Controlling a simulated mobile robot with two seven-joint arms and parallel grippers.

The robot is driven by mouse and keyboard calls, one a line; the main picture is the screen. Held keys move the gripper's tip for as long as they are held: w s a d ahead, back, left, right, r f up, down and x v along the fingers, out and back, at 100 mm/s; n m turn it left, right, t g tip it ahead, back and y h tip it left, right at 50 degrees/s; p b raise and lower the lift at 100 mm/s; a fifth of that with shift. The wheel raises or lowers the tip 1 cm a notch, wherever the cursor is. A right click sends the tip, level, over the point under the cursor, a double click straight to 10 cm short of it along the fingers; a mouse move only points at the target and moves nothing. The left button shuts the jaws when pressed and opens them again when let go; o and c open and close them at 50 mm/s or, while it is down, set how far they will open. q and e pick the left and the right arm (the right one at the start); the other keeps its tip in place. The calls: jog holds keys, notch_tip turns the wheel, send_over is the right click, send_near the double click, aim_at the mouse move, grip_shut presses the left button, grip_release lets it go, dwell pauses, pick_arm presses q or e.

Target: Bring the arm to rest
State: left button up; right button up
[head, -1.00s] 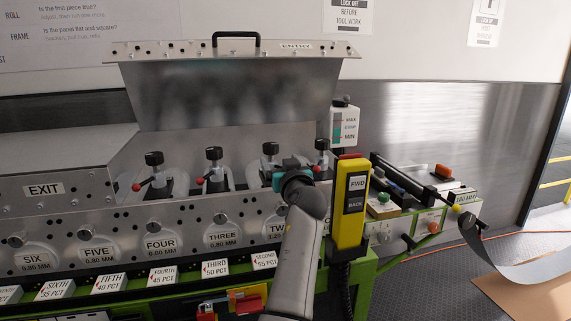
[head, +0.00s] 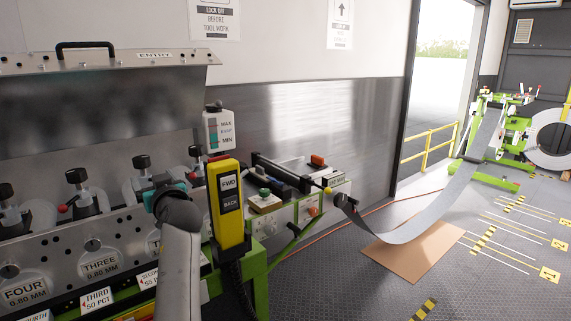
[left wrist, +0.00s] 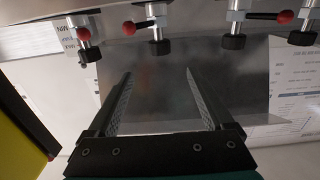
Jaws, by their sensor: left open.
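My left arm comes up from the bottom in the head view, in front of the roll-forming machine (head: 60,259). Its gripper is mostly hidden behind my own wrist there; only a teal part shows. In the left wrist view my left gripper (left wrist: 160,95) is open, its two fingers wide apart with nothing between them. Beyond the fingers are a grey metal panel (left wrist: 183,70) and several black knobs with red-balled levers (left wrist: 157,30). The right gripper is not in view.
A yellow FWD/BACK pendant (head: 228,205) stands just right of my left wrist. The raised ENTRY cover (head: 100,95) is behind. A metal strip (head: 430,215) sags right to a green stand (head: 490,150). Open floor lies right of the machine.

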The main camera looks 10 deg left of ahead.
pick_arm(q)
jog(key=s+d+f+m+g+h, duration=0.2)
jog(key=s+d+f+m+h, duration=0.15)
jog(key=s+f, duration=0.5)
jog(key=s+d+f+m+g+h, duration=0.1)
jog(key=s+d+f+m+h, duration=0.15)
jog(key=s+d+f, duration=0.65)
jog(key=s+d+f+m+g+h, duration=0.35)
jog(key=s+d+f, duration=0.3)
jog(key=s, duration=0.35)
jog(key=s+d+f+m+g+h, duration=0.2)
jog(key=s+d+f+h, duration=0.35)
jog(key=s, duration=0.55)
notch_tip(320, 180, down, 25)
jog(key=s+g+y+b, duration=0.2)
jog(key=s+a+f, duration=0.2)
jog(key=s+f, duration=1.2)
jog(key=s, duration=0.1)
jog(key=shift+a+g+b, duration=0.15)
jog(key=shift+g+b, duration=0.2)
jog(key=shift+b, duration=0.1)
